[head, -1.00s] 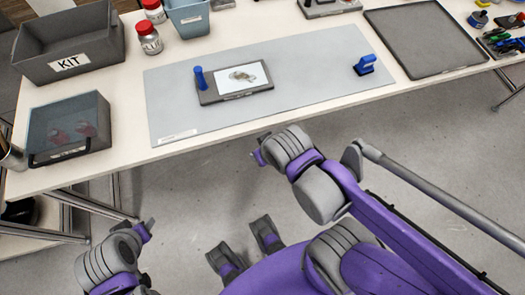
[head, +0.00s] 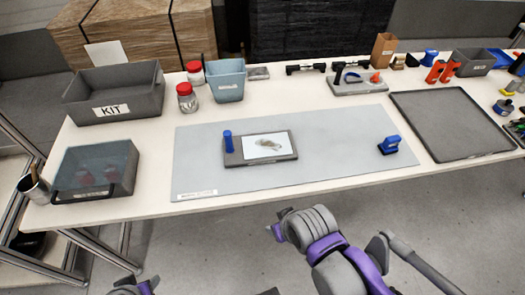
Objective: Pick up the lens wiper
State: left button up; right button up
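A blue-handled tool (head: 389,146) stands on the right part of the grey mat (head: 340,165). A blue upright handle (head: 228,142) is at the left end of a dark tray (head: 287,157) holding a white sheet with a greyish shape. My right gripper (head: 277,228) is in front of the table's near edge, apart from both tools, its fingers mostly hidden. My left gripper (head: 142,287) is barely visible at the bottom edge. Neither shows whether it is open or shut.
A KIT bin (head: 112,111), red-lidded jars (head: 187,103), a blue-grey bin (head: 216,89) and a lidded box (head: 121,159) are at left. An empty dark tray (head: 450,130) is at right. Tools and orange clamps (head: 440,71) line the back.

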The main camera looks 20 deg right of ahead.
aim_at(389, 144)
jog(key=z, duration=2.15)
jog(key=u, duration=0.25)
jog(key=i+l, duration=0.05)
